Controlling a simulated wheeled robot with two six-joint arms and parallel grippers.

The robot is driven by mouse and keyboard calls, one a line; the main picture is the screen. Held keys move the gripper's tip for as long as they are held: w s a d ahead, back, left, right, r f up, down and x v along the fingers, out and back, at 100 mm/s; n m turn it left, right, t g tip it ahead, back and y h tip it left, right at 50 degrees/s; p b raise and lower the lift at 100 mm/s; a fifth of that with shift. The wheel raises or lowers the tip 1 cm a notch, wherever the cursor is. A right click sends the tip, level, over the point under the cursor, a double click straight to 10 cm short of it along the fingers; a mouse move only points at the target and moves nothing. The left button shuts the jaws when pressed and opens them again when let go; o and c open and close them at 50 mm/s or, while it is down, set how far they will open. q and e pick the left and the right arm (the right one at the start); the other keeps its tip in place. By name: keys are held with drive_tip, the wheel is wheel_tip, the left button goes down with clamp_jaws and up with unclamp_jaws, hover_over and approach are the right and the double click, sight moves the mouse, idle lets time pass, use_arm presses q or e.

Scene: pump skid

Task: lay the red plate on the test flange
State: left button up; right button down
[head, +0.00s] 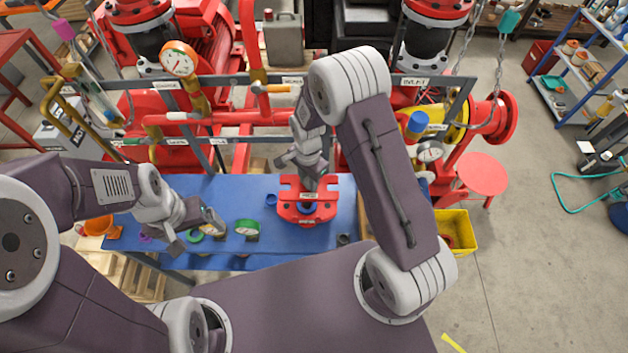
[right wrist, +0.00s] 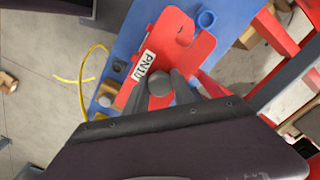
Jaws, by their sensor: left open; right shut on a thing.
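The red plate (head: 324,184) is a flat notched piece with a white label, over the blue bench in the head view. The right wrist view shows the red plate (right wrist: 195,52) with its "PN" label and a round grey grip. My right gripper (head: 308,182) is shut on that grip, its fingers (right wrist: 160,90) on either side of it. More red shows under the plate's near edge, probably the test flange (head: 305,219), mostly hidden; I cannot tell whether they touch. My left gripper (head: 205,228) is open and empty over the bench's left part.
The blue bench (head: 345,215) carries green rings (head: 246,228) near my left gripper and a small blue cup (head: 271,200) beside the plate. Red pipes and a rail (head: 232,117) stand behind. A yellow bin (head: 456,229) stands at the bench's right.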

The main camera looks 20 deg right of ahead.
sight(306, 190)
drive_tip(key=shift+w+a+f+b, duration=0.15)
drive_tip(key=shift+w+a+f, duration=0.1)
drive_tip(key=shift+a, duration=0.3)
drive_tip(key=shift+w+a+f+b, duration=0.1)
drive_tip(key=shift+a+f+b, duration=0.1)
drive_tip(key=shift+a, duration=0.3)
drive_tip(key=shift+f, duration=0.35)
drive_tip(key=f+b, duration=0.1)
drive_tip(key=d+f+b, duration=0.1)
drive_tip(key=f+b, duration=0.1)
drive_tip(key=shift+s+d+f, duration=0.3)
drive_tip(key=shift+s+d, duration=0.05)
drive_tip(key=shift+w+a+f+b, duration=0.15)
drive_tip(key=shift+f+b, duration=0.15)
drive_tip(key=shift+b, duration=0.2)
drive_tip(key=shift+w+a+f, duration=0.1)
drive_tip(key=shift+a+f, duration=0.05)
drive_tip(key=shift+a, duration=0.2)
drive_tip(key=shift+s+d, duration=0.2)
drive_tip(key=shift+d, duration=0.1)
use_arm(q)
drive_tip(key=f, duration=0.3)
drive_tip(key=a+f, duration=0.1)
drive_tip(key=f, duration=0.1)
drive_tip(key=shift+w, duration=0.1)
use_arm(e)
drive_tip(key=shift+w+a, duration=0.1)
